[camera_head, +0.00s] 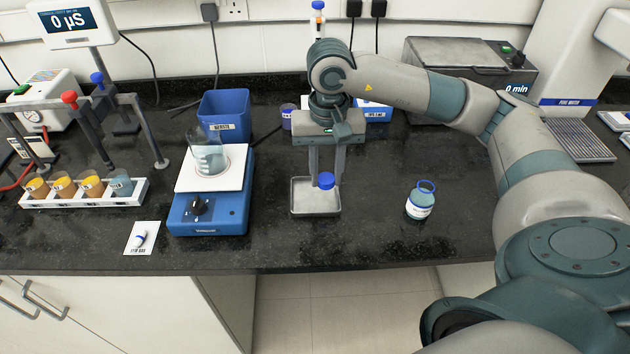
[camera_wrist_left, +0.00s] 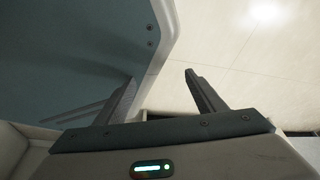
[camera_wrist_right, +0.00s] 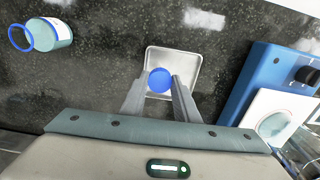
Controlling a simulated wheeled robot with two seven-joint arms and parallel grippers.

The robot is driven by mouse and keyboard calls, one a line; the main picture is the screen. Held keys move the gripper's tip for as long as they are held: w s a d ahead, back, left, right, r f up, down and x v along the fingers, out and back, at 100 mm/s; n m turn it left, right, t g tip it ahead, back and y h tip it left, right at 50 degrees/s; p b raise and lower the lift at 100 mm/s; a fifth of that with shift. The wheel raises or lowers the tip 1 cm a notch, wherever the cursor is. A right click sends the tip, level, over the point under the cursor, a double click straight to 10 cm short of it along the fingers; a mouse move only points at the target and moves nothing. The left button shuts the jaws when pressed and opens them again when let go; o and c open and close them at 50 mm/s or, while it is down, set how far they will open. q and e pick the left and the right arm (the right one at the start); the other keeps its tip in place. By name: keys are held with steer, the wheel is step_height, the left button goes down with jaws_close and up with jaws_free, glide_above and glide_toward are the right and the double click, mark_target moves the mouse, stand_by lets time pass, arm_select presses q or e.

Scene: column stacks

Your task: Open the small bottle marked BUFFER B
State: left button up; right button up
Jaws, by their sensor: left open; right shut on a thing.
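A small bottle (camera_head: 420,203) with a white label stands upright on the dark bench, right of the middle; its label is too small to read. Its mouth looks open, with a blue ring at the neck; it also shows in the right wrist view (camera_wrist_right: 53,36). My right gripper (camera_head: 326,178) points down, shut on a round blue cap (camera_head: 327,181), which also shows between the fingertips in the right wrist view (camera_wrist_right: 159,80). The cap is over a shallow metal tray (camera_head: 302,208); I cannot tell whether it touches the tray. My left gripper (camera_wrist_left: 162,88) is open and empty, away from the bench.
A blue stirrer (camera_head: 208,215) with a beaker (camera_head: 209,155) stands left of the tray. A blue bin (camera_head: 226,108) is behind it. A white rack (camera_head: 80,197) of several sample cups and a stir bar on a card (camera_head: 141,238) are farther left. The bench between tray and bottle is clear.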

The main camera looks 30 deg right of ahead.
mark_target(315, 198)
steer(key=shift+w+a+f+p, duration=0.15)
steer(key=shift+w+a+f, duration=0.25)
steer(key=shift+w, duration=0.15)
steer(key=shift+w+a+f+p, duration=0.15)
steer(key=shift+w+a+f, duration=0.2)
steer(key=shift+w, duration=0.2)
arm_select(q)
steer(key=s, duration=0.1)
steer(key=s+a+g, duration=0.1)
steer(key=s, duration=0.1)
steer(key=shift+s+a+f, duration=0.1)
steer(key=shift+s+a, duration=0.1)
arm_select(e)
steer(key=shift+d, duration=0.1)
steer(key=shift+f+p, duration=0.3)
steer(key=shift+f, duration=0.2)
step_height(315, 198, down, 3)
steer(key=shift+p, duration=0.6)
arm_select(q)
steer(key=shift+g+y, duration=0.3)
steer(key=shift+g, duration=0.2)
steer(key=shift+s+a, duration=0.3)
steer(key=shift+s, duration=0.35)
steer(key=shift+s+a, duration=0.25)
steer(key=shift+s, duration=0.4)
steer(key=shift+s+a, duration=0.3)
steer(key=shift+s, duration=0.35)
arm_select(e)
steer(key=shift+f, duration=0.1)
